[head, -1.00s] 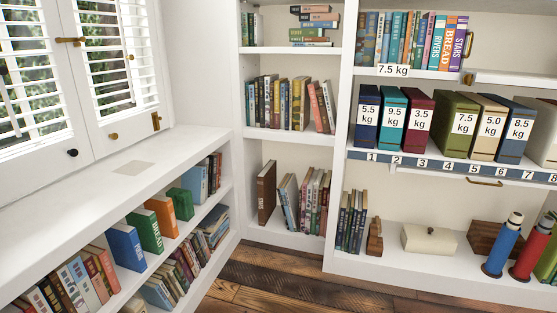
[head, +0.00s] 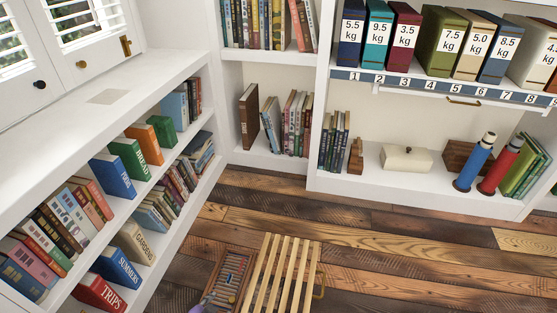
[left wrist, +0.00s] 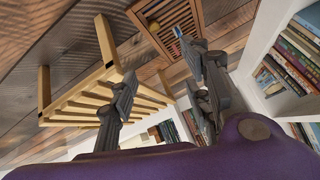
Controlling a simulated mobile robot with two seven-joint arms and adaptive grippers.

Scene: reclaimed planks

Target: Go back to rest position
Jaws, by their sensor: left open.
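My left gripper (left wrist: 158,62) shows in the left wrist view with its two dark fingers spread apart and nothing between them. It is over the floor area by a slatted wooden stool (left wrist: 104,48), which is seen at a tilt behind the left finger. Only a small purple bit, which looks like part of my left arm, shows at the bottom edge of the head view. My right gripper is in neither view. Labelled binders stand on the numbered shelf (head: 430,84), among them a blue 5.5 kg one (head: 350,42) and a green 7.5 kg one (head: 444,45).
The slatted stool (head: 283,270) and a wooden crate (head: 232,278) with items inside stand on the plank floor (head: 360,245). Low bookshelves (head: 165,70) run along the left. A blue cylinder (head: 475,162), a red cylinder (head: 501,166) and a cream box (head: 405,158) sit on the lower right shelf.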

